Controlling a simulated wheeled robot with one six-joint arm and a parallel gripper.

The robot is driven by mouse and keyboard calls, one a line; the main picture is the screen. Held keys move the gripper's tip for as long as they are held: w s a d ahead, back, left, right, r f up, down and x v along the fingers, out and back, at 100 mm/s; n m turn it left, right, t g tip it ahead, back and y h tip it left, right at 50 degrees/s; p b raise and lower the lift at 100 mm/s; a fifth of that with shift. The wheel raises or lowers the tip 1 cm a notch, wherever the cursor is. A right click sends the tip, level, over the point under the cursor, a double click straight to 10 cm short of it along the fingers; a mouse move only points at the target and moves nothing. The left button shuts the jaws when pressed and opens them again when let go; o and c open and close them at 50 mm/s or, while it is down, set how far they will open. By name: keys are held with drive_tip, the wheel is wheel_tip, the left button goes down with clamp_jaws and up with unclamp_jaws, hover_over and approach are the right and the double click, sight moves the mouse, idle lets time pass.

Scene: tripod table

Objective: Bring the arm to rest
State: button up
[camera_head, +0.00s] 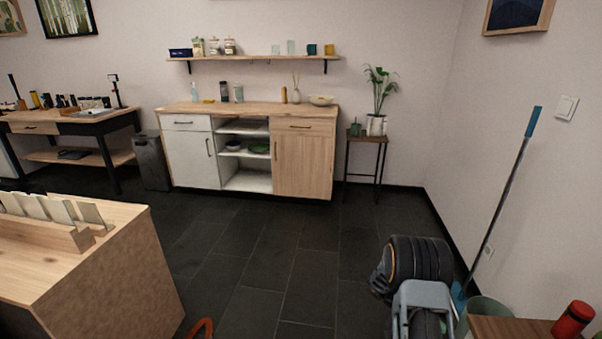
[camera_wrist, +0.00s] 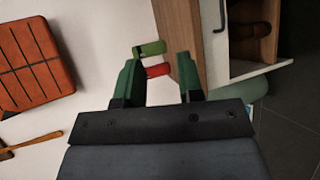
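My arm shows at the lower right of the head view as a dark ribbed joint and a grey link. Its gripper is hidden there. In the wrist view my gripper (camera_wrist: 158,78) has two green fingers set apart with a gap between them. A red cylinder (camera_wrist: 158,71) and a green cylinder (camera_wrist: 150,48) with a dark band show in and above that gap. They appear to be beyond the fingertips, and I see nothing clamped across both fingers.
A broom (camera_head: 506,190) leans on the right wall by a green bin (camera_head: 484,308). A red can (camera_head: 573,318) stands on a brown surface at the lower right. A wooden counter (camera_head: 100,255) is at the lower left, a cabinet (camera_head: 303,165) at the back.

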drive_tip(key=s+a+r+n+t+y+p, duration=0.2)
drive_tip(key=a+r+p, duration=0.5)
drive_tip(key=r, duration=0.7)
drive_tip(key=s+a+r+n+t+y+p, duration=0.3)
drive_tip(key=a+r+t+p, duration=0.4)
drive_tip(key=r, duration=0.7)
drive_tip(key=s+a+r+n+t+y+p, duration=0.3)
drive_tip(key=a+r+t+y+p, duration=0.2)
drive_tip(key=r, duration=1)
drive_tip(key=a+p, duration=0.2)
drive_tip(key=a, duration=0.1)
drive_tip(key=shift+a, duration=0.4)
drive_tip(key=shift+d, duration=0.1)
